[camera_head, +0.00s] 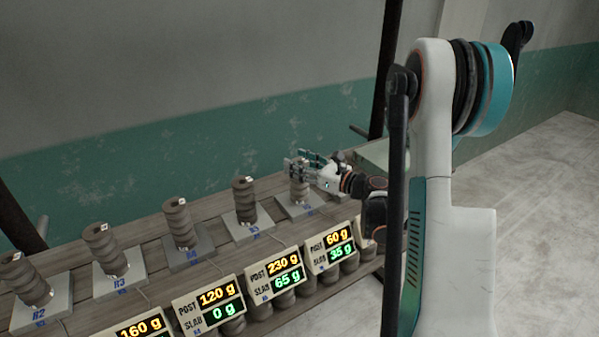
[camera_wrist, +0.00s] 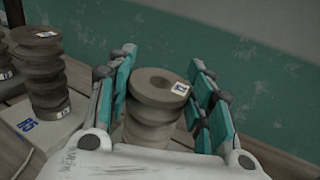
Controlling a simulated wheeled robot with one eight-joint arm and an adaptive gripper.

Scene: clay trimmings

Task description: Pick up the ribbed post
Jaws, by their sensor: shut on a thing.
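A grey-brown ribbed post (camera_head: 299,189) stands at the right end of a row of similar posts, over a pale square slab (camera_head: 322,209). My gripper (camera_head: 308,165) is around its upper part, with one finger on each side. In the wrist view the post (camera_wrist: 155,108) is upright between the teal finger pads of my gripper (camera_wrist: 162,75). Its round top has a hole and a small white tag. The gripper is shut on it. Its lower end is hidden in the wrist view. In the head view I cannot tell whether it touches the slab.
A neighbouring ribbed post (camera_head: 245,200) stands on its slab (camera_wrist: 50,128), marked R5, left of my gripper. More posts, such as one marked R3 (camera_head: 105,250), continue leftward on the wooden shelf. Displays (camera_head: 330,247) line the front; the one nearest the held post reads post 60 g, slab 35 g.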

